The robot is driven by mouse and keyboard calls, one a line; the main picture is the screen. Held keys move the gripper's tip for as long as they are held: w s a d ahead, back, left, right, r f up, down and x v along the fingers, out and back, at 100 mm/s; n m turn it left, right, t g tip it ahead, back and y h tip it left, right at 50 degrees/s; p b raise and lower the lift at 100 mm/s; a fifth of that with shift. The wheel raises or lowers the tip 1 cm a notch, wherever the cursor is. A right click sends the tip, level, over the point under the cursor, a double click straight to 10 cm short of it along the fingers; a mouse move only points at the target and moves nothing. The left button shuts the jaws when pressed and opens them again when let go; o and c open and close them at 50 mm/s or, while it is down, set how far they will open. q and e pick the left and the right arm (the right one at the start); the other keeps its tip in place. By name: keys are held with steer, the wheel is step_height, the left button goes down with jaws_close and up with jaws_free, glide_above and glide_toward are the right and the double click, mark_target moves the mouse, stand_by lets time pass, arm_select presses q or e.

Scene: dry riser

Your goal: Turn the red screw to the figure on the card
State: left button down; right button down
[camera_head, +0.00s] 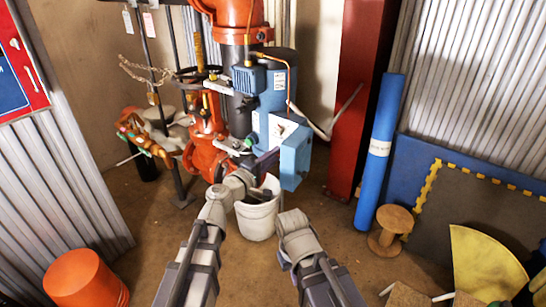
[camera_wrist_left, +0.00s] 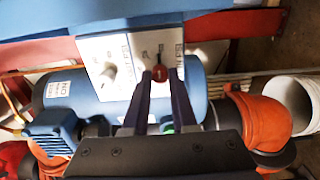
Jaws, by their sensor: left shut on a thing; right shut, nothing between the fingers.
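The red screw (camera_wrist_left: 160,73) sits on a white printed panel (camera_wrist_left: 125,45) in the left wrist view. My left gripper (camera_wrist_left: 160,80) is shut on it, with the dark fingertips at either side. A pale round knob (camera_wrist_left: 107,70) is to its left. In the head view my left gripper (camera_head: 270,158) reaches the blue box (camera_head: 293,160), and its fingers hide the screw there. The panel print is too small to read surely. I cannot make out the card's figure. My right arm shows at the bottom middle, but its gripper does not show.
The blue motor (camera_head: 250,80) and red pipework (camera_head: 205,150) stand close around the left gripper. A white bucket (camera_head: 257,222) is below it. A wooden spool (camera_head: 390,230), blue roll (camera_head: 380,150) and orange bucket (camera_head: 85,280) stand on the floor.

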arm_select(q)
steer(key=shift+m, duration=0.9)
steer(key=c, duration=0.7)
jaws_free()
steer(key=shift+s, duration=0.15)
